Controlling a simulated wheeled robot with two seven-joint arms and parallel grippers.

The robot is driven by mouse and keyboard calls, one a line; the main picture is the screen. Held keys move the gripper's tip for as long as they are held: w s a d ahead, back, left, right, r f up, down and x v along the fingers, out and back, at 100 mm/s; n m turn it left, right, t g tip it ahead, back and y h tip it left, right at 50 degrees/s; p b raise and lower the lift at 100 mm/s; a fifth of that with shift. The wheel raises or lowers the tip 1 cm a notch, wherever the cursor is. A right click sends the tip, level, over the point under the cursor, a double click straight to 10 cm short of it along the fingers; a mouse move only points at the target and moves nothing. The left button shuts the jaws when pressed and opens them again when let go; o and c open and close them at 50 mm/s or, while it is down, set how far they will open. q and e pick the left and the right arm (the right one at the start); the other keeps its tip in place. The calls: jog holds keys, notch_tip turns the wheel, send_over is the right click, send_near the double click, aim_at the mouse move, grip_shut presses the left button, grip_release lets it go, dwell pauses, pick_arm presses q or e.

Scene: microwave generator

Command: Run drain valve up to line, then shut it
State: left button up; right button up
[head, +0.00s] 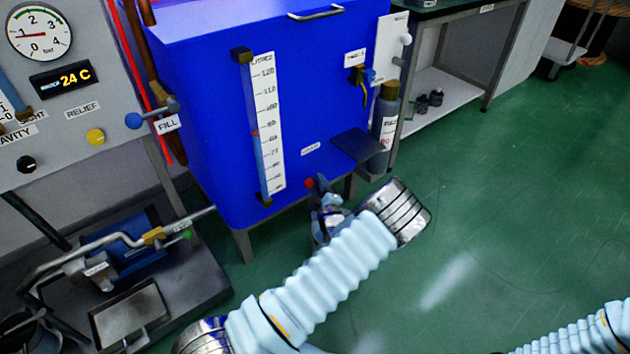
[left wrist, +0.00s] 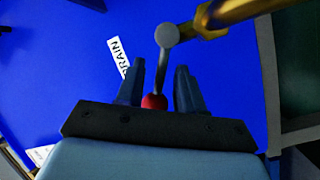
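The blue tank (head: 215,110) carries a sight gauge with a litre scale (head: 266,120). Pale blue liquid (head: 261,165) stands in its tube, with its top near a small red mark (head: 255,133); the exact gap is too small to tell. The drain valve's grey lever (left wrist: 161,65) ends in a red knob (left wrist: 154,101), which also shows in the head view (head: 309,184), low on the tank front. My left gripper (left wrist: 160,88) is open, its fingers on either side of the knob with visible gaps. My right gripper is out of view; only its sleeve shows.
A FILL valve with a blue knob (head: 134,120) is left of the tank. A dark shelf (head: 358,146) and grey cylinder (head: 384,130) are at its right. A pump bench (head: 150,290) stands at lower left. Green floor (head: 500,190) is clear on the right.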

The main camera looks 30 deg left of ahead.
pick_arm(q)
jog(key=shift+x, duration=1.4)
grip_shut()
